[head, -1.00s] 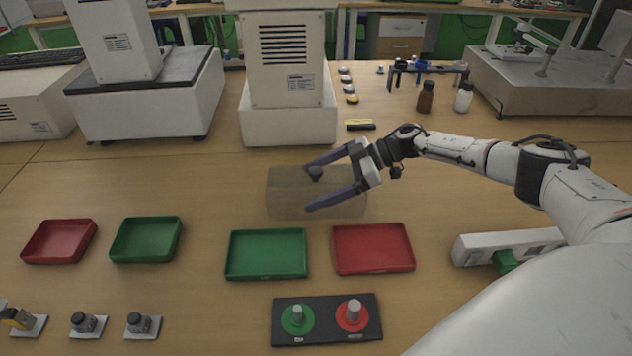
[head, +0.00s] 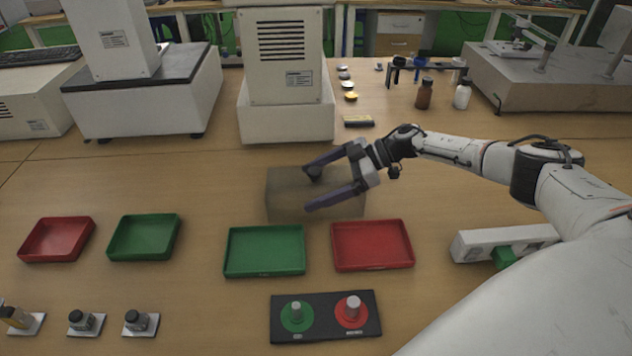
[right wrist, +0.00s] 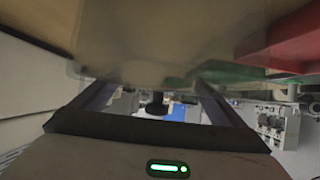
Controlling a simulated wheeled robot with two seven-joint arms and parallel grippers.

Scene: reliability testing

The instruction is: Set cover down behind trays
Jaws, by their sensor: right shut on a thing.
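The cover (head: 285,198) is a see-through smoky box with a dark knob (head: 313,174) on top. It is behind the front green tray (head: 265,271) and red tray (head: 372,265), near the middle of the table. My right gripper (head: 308,187) reaches in from the right and is shut on the cover, its purple fingers over the top. I cannot tell whether the cover's bottom touches the table. In the right wrist view the cover (right wrist: 150,35) fills the upper part, beyond the gripper's fingers. My left gripper is not in view.
Another red tray (head: 57,258) and green tray (head: 145,256) are on the left. A black panel with green and red buttons (head: 326,334) is in front. A white machine (head: 287,123) stands behind the cover. Brown (head: 424,95) and white (head: 462,97) bottles are at back right.

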